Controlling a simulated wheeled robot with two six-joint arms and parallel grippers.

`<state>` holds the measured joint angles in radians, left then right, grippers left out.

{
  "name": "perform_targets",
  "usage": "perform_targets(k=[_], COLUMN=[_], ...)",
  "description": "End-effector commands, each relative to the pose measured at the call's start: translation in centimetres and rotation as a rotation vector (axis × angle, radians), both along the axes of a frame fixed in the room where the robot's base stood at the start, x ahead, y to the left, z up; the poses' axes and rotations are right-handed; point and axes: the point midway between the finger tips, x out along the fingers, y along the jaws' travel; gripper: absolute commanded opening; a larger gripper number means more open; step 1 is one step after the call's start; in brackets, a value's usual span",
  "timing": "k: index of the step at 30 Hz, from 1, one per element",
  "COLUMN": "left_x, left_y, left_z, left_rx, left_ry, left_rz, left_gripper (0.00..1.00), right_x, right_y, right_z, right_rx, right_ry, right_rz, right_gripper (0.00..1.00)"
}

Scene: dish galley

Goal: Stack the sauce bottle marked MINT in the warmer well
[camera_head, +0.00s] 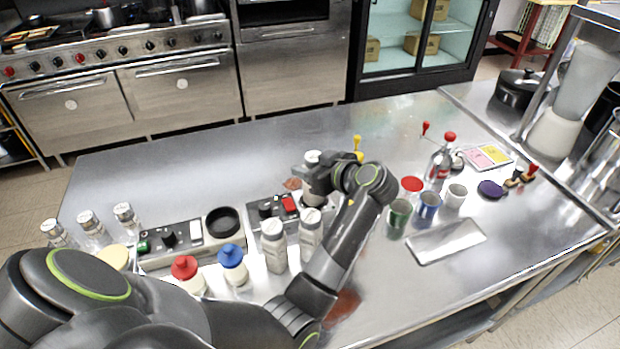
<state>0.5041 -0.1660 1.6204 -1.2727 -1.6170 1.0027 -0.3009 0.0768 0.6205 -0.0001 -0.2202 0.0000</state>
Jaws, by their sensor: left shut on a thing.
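My left gripper (318,181) is shut on a white-topped bottle (313,157), held upright over the back of the table's middle. The fingers hide much of it, and I cannot read a label. Below and left of it is a grey unit with a red switch (288,204); my gripper and arm cover its right part. A second grey unit (182,257) with knobs has a round dark well (222,221). I cannot tell which unit is the warmer. A red-capped bottle (187,269) and a blue-capped bottle (232,263) stand in front. My right gripper is out of view.
Two white-capped shakers (274,246) stand close to my left forearm. Several clear jars (91,225) stand at left. Cups (428,206), a clear red-capped bottle (440,164) and a shallow tray (446,241) are at right. The table's back left is clear.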

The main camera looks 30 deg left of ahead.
Motion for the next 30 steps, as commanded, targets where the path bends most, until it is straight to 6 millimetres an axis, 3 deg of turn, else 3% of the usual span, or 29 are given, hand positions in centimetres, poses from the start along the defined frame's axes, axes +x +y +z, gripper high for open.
perform_targets(k=[7,22,23,27,30], left_x=[-0.1,0.0,0.0,0.0,0.0], left_y=[0.0,0.0,0.0,0.0,0.0], left_z=[-3.2,-4.2,-4.1,-4.0,-4.0], left_rx=[0.0,-0.001,-0.002,-0.001,-0.001], left_ry=[0.004,0.001,0.002,0.002,0.002], left_rz=[-0.001,0.0,0.0,-0.001,-0.001], left_gripper=[0.1,0.1,0.43,0.61,0.61], right_x=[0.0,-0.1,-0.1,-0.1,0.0], right_y=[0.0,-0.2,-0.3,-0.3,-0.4], right_z=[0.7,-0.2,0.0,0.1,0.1], right_rx=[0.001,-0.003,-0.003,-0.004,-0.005], right_ry=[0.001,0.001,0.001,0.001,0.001], right_rz=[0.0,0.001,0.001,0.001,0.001], right_gripper=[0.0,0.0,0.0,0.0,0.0])
